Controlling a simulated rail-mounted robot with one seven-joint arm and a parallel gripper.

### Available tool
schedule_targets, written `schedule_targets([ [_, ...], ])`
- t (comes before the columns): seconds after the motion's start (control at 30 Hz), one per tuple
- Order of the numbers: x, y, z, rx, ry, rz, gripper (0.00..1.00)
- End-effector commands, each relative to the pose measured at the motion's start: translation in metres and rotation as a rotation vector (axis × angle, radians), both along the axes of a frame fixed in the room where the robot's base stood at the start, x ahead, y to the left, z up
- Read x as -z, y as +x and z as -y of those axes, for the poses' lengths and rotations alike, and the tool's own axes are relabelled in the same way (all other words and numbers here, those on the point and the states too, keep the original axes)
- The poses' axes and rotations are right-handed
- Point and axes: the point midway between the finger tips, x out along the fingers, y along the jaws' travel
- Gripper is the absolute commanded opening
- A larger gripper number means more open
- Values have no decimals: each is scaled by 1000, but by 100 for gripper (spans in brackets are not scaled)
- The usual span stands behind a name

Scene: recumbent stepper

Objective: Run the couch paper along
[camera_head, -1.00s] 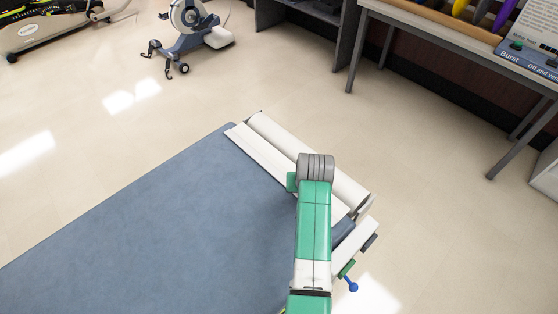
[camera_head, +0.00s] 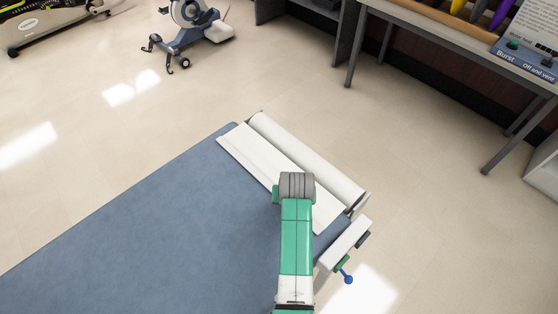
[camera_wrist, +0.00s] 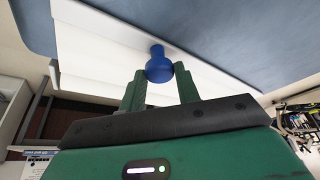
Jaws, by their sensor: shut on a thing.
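A white paper roll (camera_head: 305,160) lies across the far end of the blue couch (camera_head: 150,235). A strip of white paper (camera_head: 247,150) from it lies on the couch top. In the wrist view the paper (camera_wrist: 95,50) runs along the couch's blue surface (camera_wrist: 230,30). My gripper (camera_wrist: 158,78) is shut on a round blue knob (camera_wrist: 158,66) at the edge of the paper.
A grey table (camera_head: 440,40) stands at the upper right and an exercise machine (camera_head: 190,30) at the top. The floor between is clear.

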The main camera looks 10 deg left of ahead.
Motion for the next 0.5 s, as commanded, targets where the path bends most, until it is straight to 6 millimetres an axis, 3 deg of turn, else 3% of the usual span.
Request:
schedule_targets([
  [0.5,-2,-8,-6,-2,1,-2,17],
])
